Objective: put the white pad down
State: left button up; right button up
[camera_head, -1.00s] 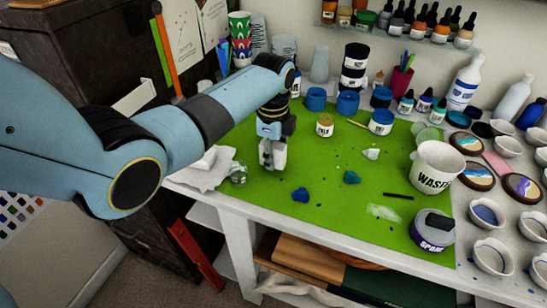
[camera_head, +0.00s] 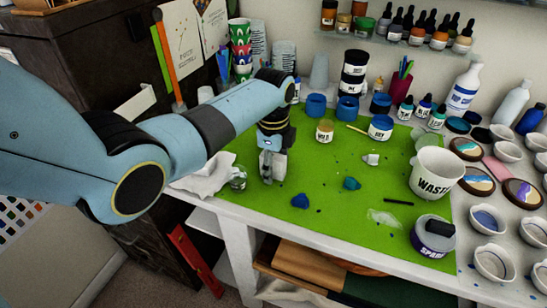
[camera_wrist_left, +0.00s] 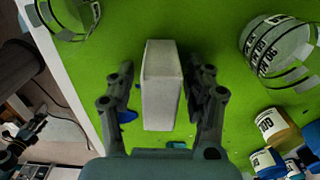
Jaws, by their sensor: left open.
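The white pad (camera_wrist_left: 161,85) is a pale upright block between the two fingers of my left gripper (camera_wrist_left: 163,78) in the left wrist view. A gap shows on each side of it, so the fingers stand open around it. In the head view the pad (camera_head: 279,166) shows beside the fingers of my left gripper (camera_head: 271,168), low over the left part of the green mat (camera_head: 330,225). Its lower end seems to be at the mat, but the contact itself is hard to see. My right gripper is in neither view.
A clear jar (camera_head: 238,178) stands just left of the gripper. Labelled jars (camera_head: 380,128) stand behind, and a white waste cup (camera_head: 436,173) stands at the right.

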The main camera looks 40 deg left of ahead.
pick_arm(q)
notch_tip(320, 180, up, 12)
jog(key=shift+r, duration=0.1)
dwell(0.6)
